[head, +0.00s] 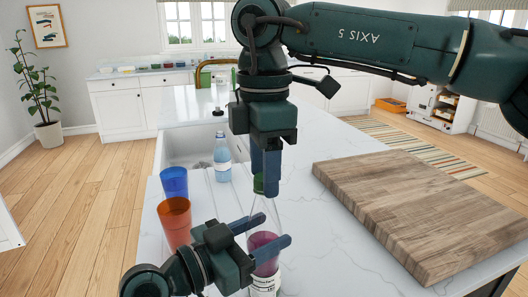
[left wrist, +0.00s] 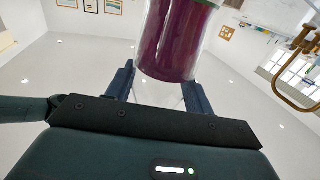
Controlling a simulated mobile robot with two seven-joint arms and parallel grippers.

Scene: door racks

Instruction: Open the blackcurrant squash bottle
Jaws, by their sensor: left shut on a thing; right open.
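The blackcurrant squash bottle (head: 264,282) stands upright on the worktop, clear at the shoulders, with purple liquid and a white label low down. Its green cap (head: 258,184) is at the top of the neck. My left gripper (head: 262,234) is shut on the bottle's body from the left. In the left wrist view the purple bottle (left wrist: 177,38) stands between the fingers (left wrist: 158,92). My right gripper (head: 265,178) points down from above, open, with its fingers at the cap. They partly hide the cap, and I cannot tell whether they touch it.
An orange cup (head: 174,222) and a blue cup (head: 174,182) stand left of the bottle. A thick wooden board (head: 425,205) lies to the right on the marble worktop (head: 310,240).

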